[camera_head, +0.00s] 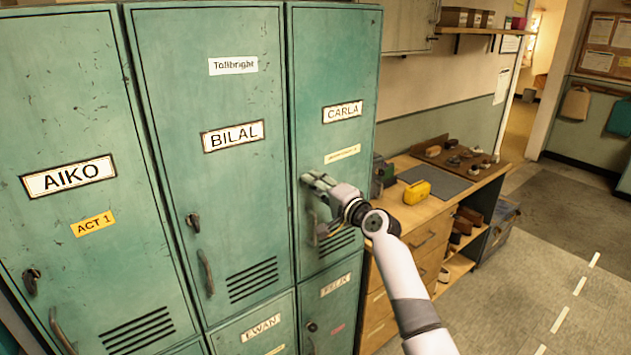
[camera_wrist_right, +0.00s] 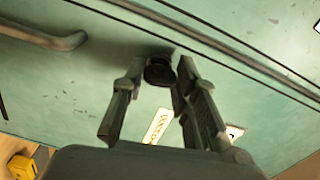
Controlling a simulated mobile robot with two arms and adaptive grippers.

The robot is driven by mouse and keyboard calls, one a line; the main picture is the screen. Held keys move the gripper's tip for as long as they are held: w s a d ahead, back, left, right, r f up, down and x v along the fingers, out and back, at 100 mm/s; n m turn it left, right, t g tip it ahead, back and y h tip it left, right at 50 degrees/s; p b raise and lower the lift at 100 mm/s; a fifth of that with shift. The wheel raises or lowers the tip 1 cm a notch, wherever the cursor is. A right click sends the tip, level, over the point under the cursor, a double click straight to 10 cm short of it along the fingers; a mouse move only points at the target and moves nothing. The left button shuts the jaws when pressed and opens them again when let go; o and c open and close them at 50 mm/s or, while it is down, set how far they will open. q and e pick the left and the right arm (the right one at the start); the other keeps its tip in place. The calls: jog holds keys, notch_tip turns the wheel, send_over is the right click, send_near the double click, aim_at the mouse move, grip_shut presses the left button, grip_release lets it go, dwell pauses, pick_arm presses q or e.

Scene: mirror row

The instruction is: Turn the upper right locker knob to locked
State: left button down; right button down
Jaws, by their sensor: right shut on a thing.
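The upper right locker (camera_head: 335,50) is a green door labelled CARLA, and it is closed. My right gripper (camera_head: 312,184) reaches its left side at knob height and hides the knob in the head view. In the right wrist view the dark round knob (camera_wrist_right: 159,72) sits between the two fingertips of my right gripper (camera_wrist_right: 161,76), which is shut on it. Which way the knob points cannot be told. My left gripper is not in view.
The door's bar handle (camera_wrist_right: 45,36) is close to the gripper. Lockers labelled BILAL (camera_head: 233,136) and AIKO (camera_head: 69,176) stand to the left, FELIX (camera_head: 335,284) below. A wooden workbench (camera_head: 431,212) with a yellow object (camera_head: 417,192) stands to the right. Floor beyond is clear.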

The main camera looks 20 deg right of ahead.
jog(key=shift+m+p, duration=0.4)
jog(key=shift+m, duration=0.4)
jog(key=c, duration=1.2)
grip_release()
jog(key=shift+c, duration=0.2)
jog(key=shift+s+d, duration=0.1)
jog(key=shift+s, duration=0.05)
jog(key=v, duration=1.1)
jog(key=shift+s, duration=0.4)
jog(key=shift+d+f, duration=0.1)
